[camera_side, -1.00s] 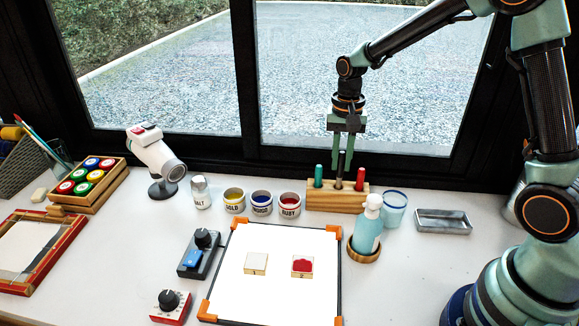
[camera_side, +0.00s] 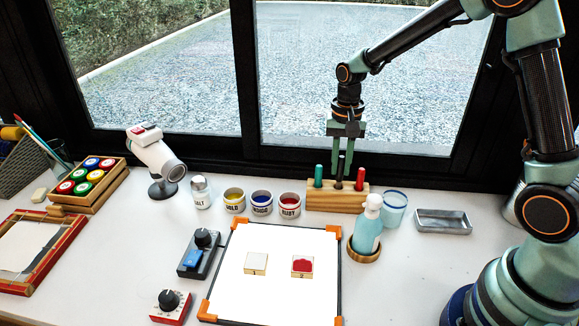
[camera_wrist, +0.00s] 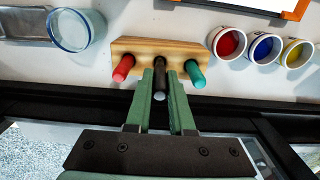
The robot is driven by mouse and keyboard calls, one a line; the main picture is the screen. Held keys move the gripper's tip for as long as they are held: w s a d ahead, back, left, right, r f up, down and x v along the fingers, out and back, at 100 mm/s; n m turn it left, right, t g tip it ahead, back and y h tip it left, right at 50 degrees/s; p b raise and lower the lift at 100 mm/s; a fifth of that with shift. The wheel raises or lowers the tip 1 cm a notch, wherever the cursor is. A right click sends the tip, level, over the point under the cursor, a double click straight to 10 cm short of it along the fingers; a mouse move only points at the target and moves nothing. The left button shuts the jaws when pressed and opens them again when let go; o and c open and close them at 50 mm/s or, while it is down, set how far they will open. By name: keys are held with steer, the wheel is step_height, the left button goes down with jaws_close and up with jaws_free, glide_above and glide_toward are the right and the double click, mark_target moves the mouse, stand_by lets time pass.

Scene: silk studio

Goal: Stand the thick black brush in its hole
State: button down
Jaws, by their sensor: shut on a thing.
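My gripper (camera_side: 343,160) is above the wooden brush block (camera_side: 320,205), its fingers pointing down and shut on the thick black brush (camera_side: 340,172). The brush is upright, and its lower end meets the top of the block between the teal brush (camera_side: 319,171) and the red brush (camera_side: 360,179). In the wrist view the black brush (camera_wrist: 160,82) sits between my fingertips at the block's middle position. The middle hole is hidden by the brush; I cannot tell how deep the lower end sits.
Gold, indigo and ruby pots (camera_side: 262,203) stand left of the block. The dark window frame (camera_side: 300,162) runs just behind. A metal tray (camera_side: 443,221) lies further right.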

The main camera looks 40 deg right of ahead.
steer(key=shift+f, duration=1.45)
stand_by(0.5)
steer(key=c, duration=0.7)
jaws_free()
step_height(320, 180, up, 12)
steer(key=shift+r, duration=0.1)
